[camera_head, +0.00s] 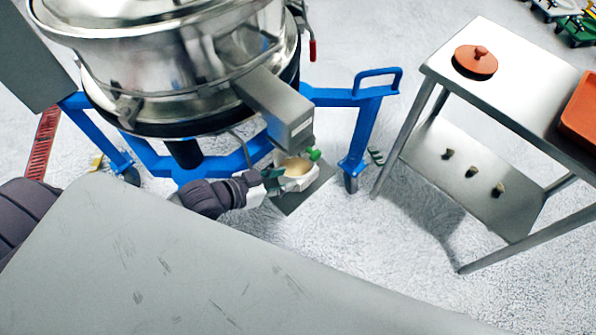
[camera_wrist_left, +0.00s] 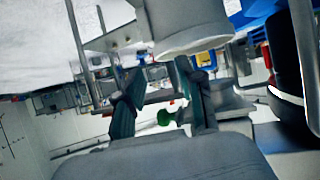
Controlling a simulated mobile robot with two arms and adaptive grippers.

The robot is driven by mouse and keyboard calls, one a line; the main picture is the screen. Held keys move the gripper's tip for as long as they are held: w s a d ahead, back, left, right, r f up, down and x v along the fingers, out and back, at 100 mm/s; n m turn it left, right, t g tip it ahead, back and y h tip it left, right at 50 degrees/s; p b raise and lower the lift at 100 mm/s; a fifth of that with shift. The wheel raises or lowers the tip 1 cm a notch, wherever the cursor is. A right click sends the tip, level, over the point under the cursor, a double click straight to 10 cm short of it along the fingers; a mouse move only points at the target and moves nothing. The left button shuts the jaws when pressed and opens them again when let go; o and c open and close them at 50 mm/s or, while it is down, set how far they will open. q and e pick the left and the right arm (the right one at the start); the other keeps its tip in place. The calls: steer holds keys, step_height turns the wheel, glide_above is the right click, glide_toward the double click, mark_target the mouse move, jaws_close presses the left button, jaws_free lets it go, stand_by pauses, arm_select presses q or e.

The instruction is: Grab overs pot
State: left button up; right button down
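The overs pot (camera_head: 297,167) appears as a small pale container with a cream-coloured inside, under the sifter's square outlet chute (camera_head: 276,108). My left gripper (camera_head: 278,177) is right beside it at its near left, partly hiding it. In the left wrist view a pale cylinder (camera_wrist_left: 185,28), which looks like the pot, hangs upside down in the picture beyond the fingers. The dark green fingers of my left gripper (camera_wrist_left: 158,98) stand apart with a gap between them. I cannot tell whether they touch the pot. My right gripper is not in view.
The steel sifter drum (camera_head: 200,60) stands on a blue wheeled frame (camera_head: 362,125) around the pot. A green knob (camera_head: 315,154) is close to the pot. At right, a steel table (camera_head: 510,70) holds an orange lid (camera_head: 475,62) and an orange tray (camera_head: 582,112). Floor between is clear.

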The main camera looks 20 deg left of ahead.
arm_select(q)
steer(key=x, duration=0.6)
steer(key=shift+w+d+f, duration=0.1)
steer(key=shift+w+d, duration=0.1)
steer(key=shift+d, duration=0.2)
jaws_close()
